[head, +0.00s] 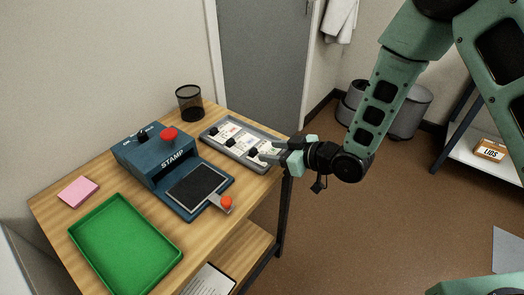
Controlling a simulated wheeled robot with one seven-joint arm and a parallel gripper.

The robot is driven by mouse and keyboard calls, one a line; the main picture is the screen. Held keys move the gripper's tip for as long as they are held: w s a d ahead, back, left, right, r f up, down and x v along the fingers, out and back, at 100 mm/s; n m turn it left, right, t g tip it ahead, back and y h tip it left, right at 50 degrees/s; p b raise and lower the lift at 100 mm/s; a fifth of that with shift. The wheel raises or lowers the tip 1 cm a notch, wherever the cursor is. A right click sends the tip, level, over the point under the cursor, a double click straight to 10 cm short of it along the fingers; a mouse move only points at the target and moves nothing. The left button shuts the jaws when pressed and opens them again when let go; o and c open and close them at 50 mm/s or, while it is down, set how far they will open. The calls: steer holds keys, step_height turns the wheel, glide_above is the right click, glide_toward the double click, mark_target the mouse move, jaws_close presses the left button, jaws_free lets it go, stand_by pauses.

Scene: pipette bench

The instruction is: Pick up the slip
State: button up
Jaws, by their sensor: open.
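White printed slips lie side by side in a grey tray (212,139) at the bench's back right, with black knobs along its front. The left slip (226,131) and the middle slip (244,141) show clearly. The right slip (265,148) is partly covered by my gripper (264,153). My gripper comes in from the right, over the tray's right end. Its jaws are open. I cannot tell whether the fingers touch the right slip or are above it. Nothing shows held between them.
A blue stamp machine (150,160) with red knobs and a dark pad (200,186) stands left of the tray. A green tray (125,245) and pink pad (78,192) are further left. A black mesh cup (189,103) stands behind. Open floor lies to the right.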

mark_target(255, 150)
steer(key=shift+p+x, duration=0.55)
steer(key=shift+x, duration=2.15)
steer(key=shift+s+a, duration=0.1)
steer(key=shift+s, duration=0.1)
jaws_close()
